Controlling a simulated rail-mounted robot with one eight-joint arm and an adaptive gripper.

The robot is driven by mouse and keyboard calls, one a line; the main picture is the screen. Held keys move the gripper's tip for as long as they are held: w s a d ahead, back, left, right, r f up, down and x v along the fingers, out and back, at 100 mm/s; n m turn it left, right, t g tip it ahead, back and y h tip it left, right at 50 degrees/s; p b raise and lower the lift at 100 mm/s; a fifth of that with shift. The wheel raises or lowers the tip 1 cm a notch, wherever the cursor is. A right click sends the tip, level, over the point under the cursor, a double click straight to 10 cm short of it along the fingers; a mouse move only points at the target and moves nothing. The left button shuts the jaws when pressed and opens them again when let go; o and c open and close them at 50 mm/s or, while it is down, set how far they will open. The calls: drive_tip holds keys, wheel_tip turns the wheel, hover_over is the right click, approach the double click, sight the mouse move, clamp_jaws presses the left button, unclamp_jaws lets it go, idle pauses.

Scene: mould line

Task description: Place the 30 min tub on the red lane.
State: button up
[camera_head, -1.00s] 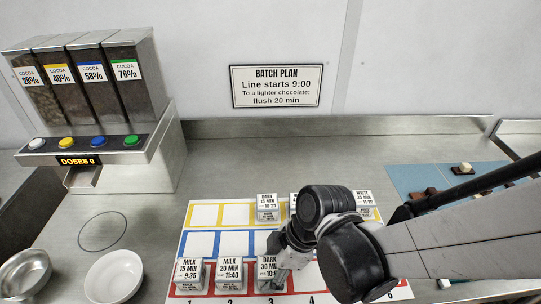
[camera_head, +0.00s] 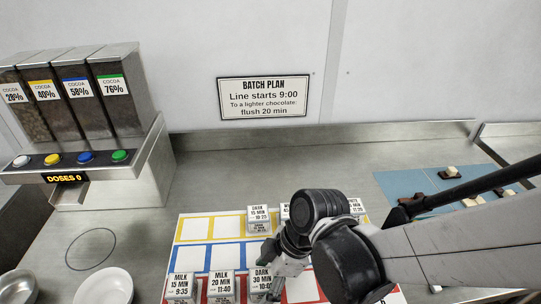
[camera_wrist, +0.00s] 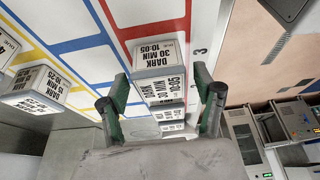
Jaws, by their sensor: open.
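The 30 min tub (camera_head: 261,284), a grey-white block labelled "DARK 30 MIN 10:05", stands in the red-framed row of the board (camera_head: 190,229), right of the Milk 20 min tub. In the wrist view the tub (camera_wrist: 158,60) stands upright by the number 3, on the red lane (camera_wrist: 150,27). My gripper (camera_head: 279,272) is open at the tub's right side in the head view. In the wrist view my gripper's fingers (camera_wrist: 164,92) lie on either side of the tub's near part, with gaps visible. The tub's base is partly hidden.
Milk 15 min (camera_head: 181,287) and Milk 20 min (camera_head: 222,286) tubs stand left in the red row. A Dark tub (camera_head: 259,219) and others, partly hidden by my arm, stand in the yellow row. A white bowl (camera_head: 102,287) and cocoa dispenser (camera_head: 85,130) are at left.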

drive_tip(key=p+v, duration=0.2)
drive_tip(key=v, duration=0.8)
drive_tip(key=w+d+r+m+t+h, duration=0.2)
drive_tip(key=d+r+m+t, duration=0.1)
drive_tip(key=d+m, duration=0.5)
drive_tip(key=w+d+r+m+t+h, duration=0.1)
drive_tip(key=d+r+m+t, duration=0.3)
drive_tip(key=m, duration=0.6)
drive_tip(key=d+r+h, duration=0.1)
drive_tip(key=d+r, duration=0.1)
drive_tip(key=d, duration=0.1)
drive_tip(key=shift+w+d+m, duration=0.3)
drive_tip(key=shift+w+d, duration=0.1)
drive_tip(key=shift+f, duration=0.1)
